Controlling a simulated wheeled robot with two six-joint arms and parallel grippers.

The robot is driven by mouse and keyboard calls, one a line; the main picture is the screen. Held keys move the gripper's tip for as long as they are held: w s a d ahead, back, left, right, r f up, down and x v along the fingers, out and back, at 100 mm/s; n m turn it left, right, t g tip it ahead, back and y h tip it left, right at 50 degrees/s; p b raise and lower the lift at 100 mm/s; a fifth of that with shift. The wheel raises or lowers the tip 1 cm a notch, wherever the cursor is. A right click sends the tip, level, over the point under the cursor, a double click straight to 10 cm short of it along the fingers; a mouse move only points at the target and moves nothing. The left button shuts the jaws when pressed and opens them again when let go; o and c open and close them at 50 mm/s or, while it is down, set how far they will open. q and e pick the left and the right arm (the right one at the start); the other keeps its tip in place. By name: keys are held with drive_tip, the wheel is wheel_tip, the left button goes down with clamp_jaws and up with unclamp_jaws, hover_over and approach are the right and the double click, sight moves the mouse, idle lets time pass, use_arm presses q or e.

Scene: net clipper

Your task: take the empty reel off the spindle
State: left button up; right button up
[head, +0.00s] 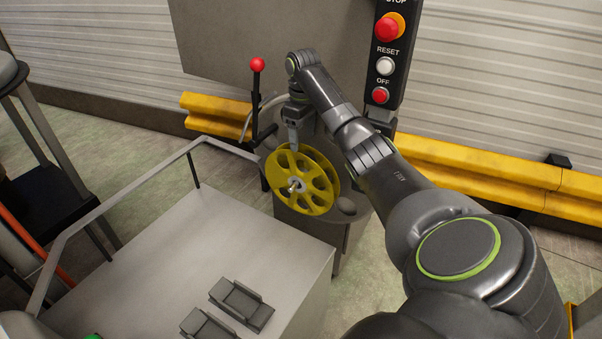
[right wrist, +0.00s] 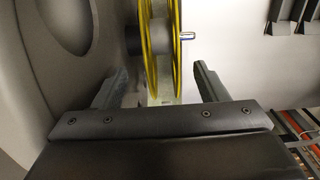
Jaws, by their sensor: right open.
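The empty yellow reel (head: 313,196) sits on the spindle (head: 293,187) at the machine's side, its spoked face toward the left front. In the right wrist view the reel (right wrist: 151,50) shows edge-on as two yellow flanges, with the spindle's metal tip (right wrist: 187,36) sticking out to the right. My right gripper (head: 293,144) reaches down over the reel's upper rim. In the right wrist view the right gripper (right wrist: 160,85) is open, one finger on each side of the reel; I see gaps between fingers and flanges. My left gripper is not in view.
A grey table (head: 190,250) with a rail (head: 120,186) stands left of the reel, bearing dark blocks (head: 241,303). A red-knobbed lever (head: 257,66) stands behind the reel. A button panel (head: 386,60) is above right. Yellow barriers (head: 470,180) run along the wall.

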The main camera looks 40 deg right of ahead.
sight(301, 149)
wheel_tip(301, 149, down, 3)
drive_tip(key=shift+r+p, duration=0.1)
drive_tip(key=shift+p, duration=0.2)
drive_tip(key=f+p, duration=0.1)
drive_tip(key=f, duration=0.3)
drive_tip(key=shift+a+f, duration=0.1)
drive_tip(key=shift+a, duration=0.1)
drive_tip(key=shift+w+f, duration=0.1)
drive_tip(key=shift+f, duration=0.5)
drive_tip(key=shift+r, duration=0.1)
clamp_jaws()
